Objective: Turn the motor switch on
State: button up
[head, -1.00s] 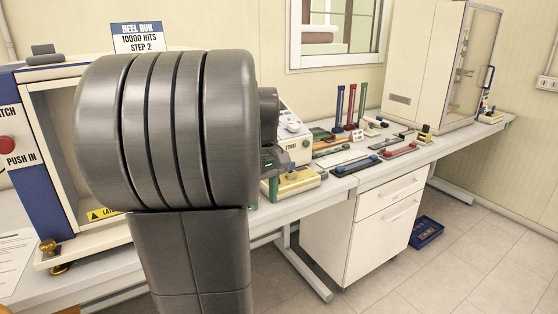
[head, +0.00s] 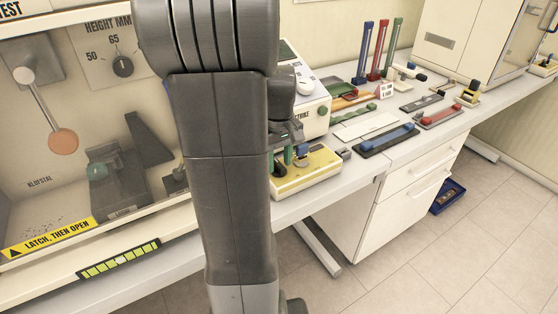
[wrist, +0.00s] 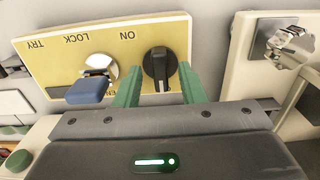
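The yellow switch panel shows in the head view on the worktop (head: 315,175) and close up in the wrist view (wrist: 55,65). In the wrist view its lettering is upside down: TRY, LOCK and ON. A black rotary knob (wrist: 160,66) sits beside the ON mark, its grip bar roughly upright in the picture. A blue key (wrist: 88,90) stands in a round lock to its left. My gripper (wrist: 158,88) is open, with one green finger on each side of the knob and visible gaps. In the head view my arm partly hides my gripper (head: 287,157) at the panel.
A white instrument (head: 312,95) stands just behind the panel. The test cabinet (head: 20,225), with a hanging striker and a height dial, is at left. Trays and a blue block (head: 388,137) lie to the right. A blue bin (head: 447,196) is on the floor.

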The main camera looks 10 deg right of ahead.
jog(key=shift+f, duration=0.25)
grip_shut()
